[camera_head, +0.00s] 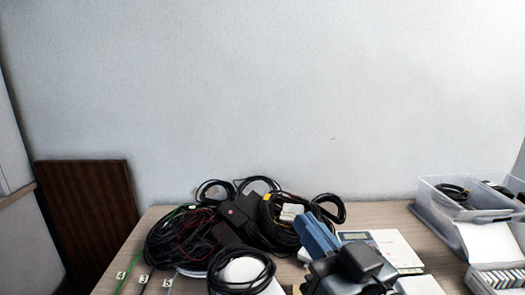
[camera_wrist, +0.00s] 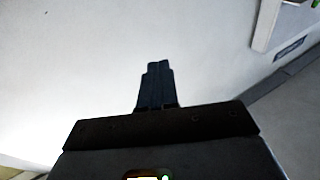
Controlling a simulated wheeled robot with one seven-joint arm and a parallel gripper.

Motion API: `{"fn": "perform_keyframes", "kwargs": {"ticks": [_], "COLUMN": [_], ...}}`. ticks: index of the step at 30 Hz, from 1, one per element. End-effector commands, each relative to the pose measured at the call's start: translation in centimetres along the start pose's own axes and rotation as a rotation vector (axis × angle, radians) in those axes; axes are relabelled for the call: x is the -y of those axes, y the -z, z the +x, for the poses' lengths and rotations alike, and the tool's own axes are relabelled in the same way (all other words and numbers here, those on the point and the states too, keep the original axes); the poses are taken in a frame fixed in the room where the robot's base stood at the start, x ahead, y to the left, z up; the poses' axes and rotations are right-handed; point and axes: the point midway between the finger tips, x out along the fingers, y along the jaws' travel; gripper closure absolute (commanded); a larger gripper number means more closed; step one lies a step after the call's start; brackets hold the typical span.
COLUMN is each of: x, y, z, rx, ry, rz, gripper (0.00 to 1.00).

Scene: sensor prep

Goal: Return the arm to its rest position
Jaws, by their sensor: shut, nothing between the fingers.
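My gripper (camera_wrist: 158,68) shows in the wrist view with its two dark fingers together, shut and empty. It points at a plain pale surface and touches nothing that I can see. In the head view a blue and dark grey shape stands at the lower right of the table; I cannot tell whether it is part of my arm.
The wooden table (camera_head: 152,222) holds a heap of black cables (camera_head: 182,240) and a white device with a small display (camera_head: 356,237). A clear plastic box (camera_head: 470,212) stands at the right. A brown panel (camera_head: 85,215) leans at the left. The space above the table is clear.

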Motion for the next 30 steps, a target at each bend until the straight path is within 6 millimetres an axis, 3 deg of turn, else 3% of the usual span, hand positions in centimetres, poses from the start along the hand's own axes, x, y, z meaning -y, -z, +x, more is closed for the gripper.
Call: {"fn": "perform_keyframes", "kwargs": {"ticks": [8,14,18,24,30], "x": [-0.2,-0.1,0.2,0.3,0.0], "y": [-5.8,-9.8,-11.8,-12.6,-11.5], "z": [-7.8,-15.5,-21.7,-30.7,-37.6], "rx": [0.035,0.111,0.178,0.283,0.367], "ry": [-0.24,-0.383,-0.455,-0.502,-0.478], "rz": [0.184,0.221,0.198,0.106,-0.012], "gripper": [1.0,1.0,1.0,1.0,1.0]}}
